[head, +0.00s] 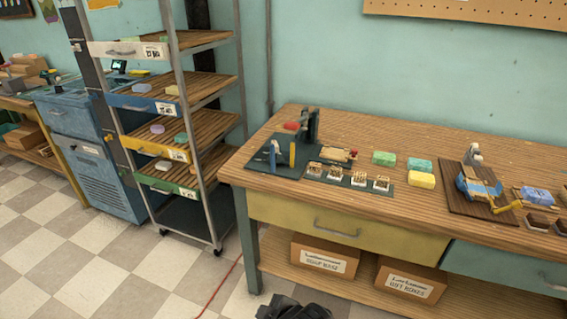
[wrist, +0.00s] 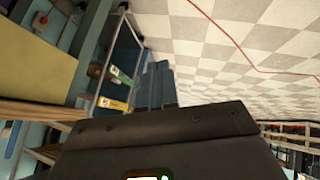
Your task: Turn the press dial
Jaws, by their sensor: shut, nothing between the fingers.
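A dark upright press (head: 310,126) stands at the left end of the wooden workbench. A second device, with a blue body and yellow handle (head: 507,207), sits on a brown board (head: 455,197) further right. I cannot make out a dial on either. My gripper (head: 292,308) is at the bottom edge of the head view, low in front of the bench and away from both devices. Its dark body (wrist: 160,130) fills the lower wrist view; it is shut and empty.
Soap bars (head: 422,180) and several small stamps (head: 347,177) lie on the workbench (head: 230,172). A wheeled rack (head: 180,40) with soaps stands left, beside a blue cabinet (head: 80,125). A red cable (head: 213,294) crosses the otherwise clear tiled floor.

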